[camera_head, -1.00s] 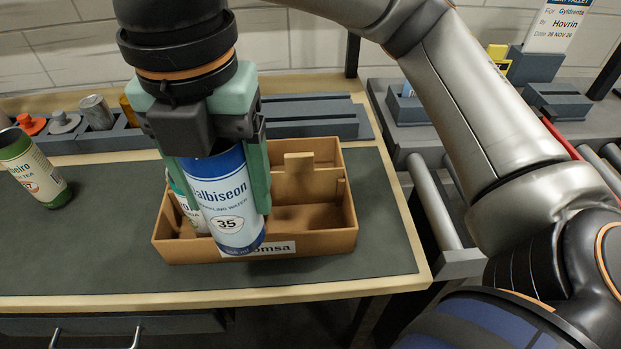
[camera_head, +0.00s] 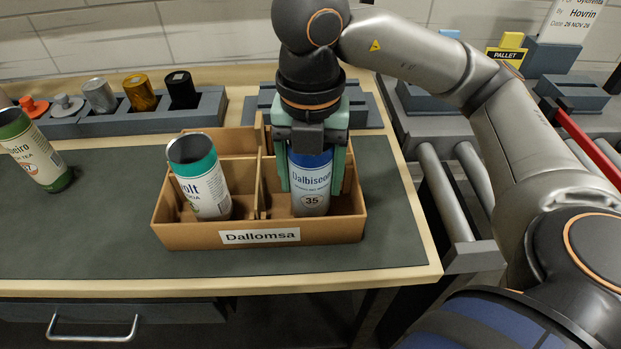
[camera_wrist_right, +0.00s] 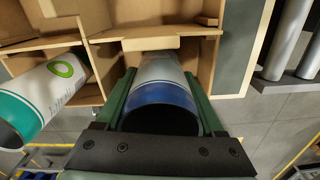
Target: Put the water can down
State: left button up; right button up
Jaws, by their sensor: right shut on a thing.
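The water can (camera_head: 311,186) is white and silver with a blue top band and the text "Dalbiseon". My right gripper (camera_head: 312,178) is shut on it from above. The can is upright in the front right compartment of the brown box (camera_head: 187,236) labelled "Dallomsa". Its lower part is inside, behind the front wall; I cannot tell if it touches the floor of the box. In the right wrist view the can (camera_wrist_right: 162,80) sits between the green fingers with its blue end nearest. My left gripper is not in view.
A white can with a green band (camera_head: 205,190) stands in the box's front left compartment. A green-and-cream tea can (camera_head: 38,155) stands on the mat at left. A grey rack (camera_head: 140,122) with several small cylinders is behind. Rollers (camera_head: 445,190) lie to the right.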

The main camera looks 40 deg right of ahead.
jog(key=shift+f, duration=0.15)
jog(key=shift+f, duration=0.25)
jog(key=o, duration=1.3)
jog(key=shift+r, duration=0.1)
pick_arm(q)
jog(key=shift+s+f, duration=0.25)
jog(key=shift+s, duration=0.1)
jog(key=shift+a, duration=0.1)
